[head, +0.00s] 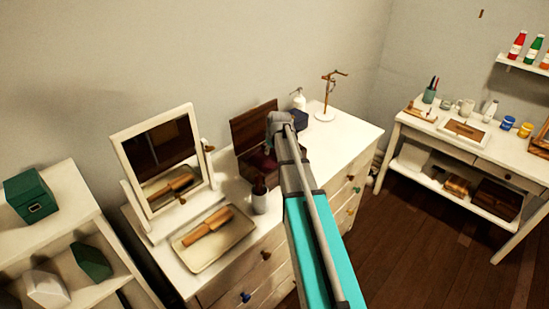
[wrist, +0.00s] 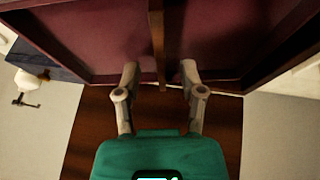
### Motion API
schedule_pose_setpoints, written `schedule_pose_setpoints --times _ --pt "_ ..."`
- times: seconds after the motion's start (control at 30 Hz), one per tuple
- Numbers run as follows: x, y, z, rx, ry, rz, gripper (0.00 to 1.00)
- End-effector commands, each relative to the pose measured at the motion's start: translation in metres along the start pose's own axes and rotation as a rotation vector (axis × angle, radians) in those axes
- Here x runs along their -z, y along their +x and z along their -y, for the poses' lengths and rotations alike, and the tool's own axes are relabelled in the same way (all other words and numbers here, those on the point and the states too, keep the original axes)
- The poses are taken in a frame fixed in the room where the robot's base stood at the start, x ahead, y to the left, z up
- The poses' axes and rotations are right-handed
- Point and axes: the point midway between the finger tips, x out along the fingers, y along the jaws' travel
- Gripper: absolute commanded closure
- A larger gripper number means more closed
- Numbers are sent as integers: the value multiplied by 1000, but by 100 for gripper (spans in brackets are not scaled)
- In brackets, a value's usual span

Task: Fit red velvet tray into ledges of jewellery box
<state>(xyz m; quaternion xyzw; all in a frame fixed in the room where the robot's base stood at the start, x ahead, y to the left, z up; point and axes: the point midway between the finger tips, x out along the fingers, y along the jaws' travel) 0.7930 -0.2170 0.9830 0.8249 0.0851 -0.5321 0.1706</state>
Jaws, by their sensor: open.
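The jewellery box stands on the white dresser in the head view, its dark brown lid (head: 250,127) raised at the back. A little dark red (head: 262,163) shows beside my arm, which covers most of the box. In the wrist view, a red velvet tray (wrist: 95,40) with dark wooden rims and a central wooden divider (wrist: 157,45) fills the top. My gripper (wrist: 159,68) is open, one finger on each side of the divider's near end. Contact cannot be told. Whether the tray sits on the ledges cannot be told; the ledges are hidden.
On the dresser, a mirror (head: 160,155), a shallow tray (head: 190,262) with a brush (head: 207,232) and a cup (head: 260,200) stand left of my arm. A pump bottle (head: 298,98), a dark blue box (head: 299,119) and a jewellery stand (head: 327,105) are behind. The dresser's right end is clear.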

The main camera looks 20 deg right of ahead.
Motion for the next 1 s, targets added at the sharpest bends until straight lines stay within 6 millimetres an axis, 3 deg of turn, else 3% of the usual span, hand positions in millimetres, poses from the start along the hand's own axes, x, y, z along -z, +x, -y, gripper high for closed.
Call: schedule_pose_setpoints --times 0.23,0.87,1.0 --pt "0 15 0 0 0 0 49" --pt "0 15 0 0 0 0 49" --pt "0 15 0 0 0 0 73"
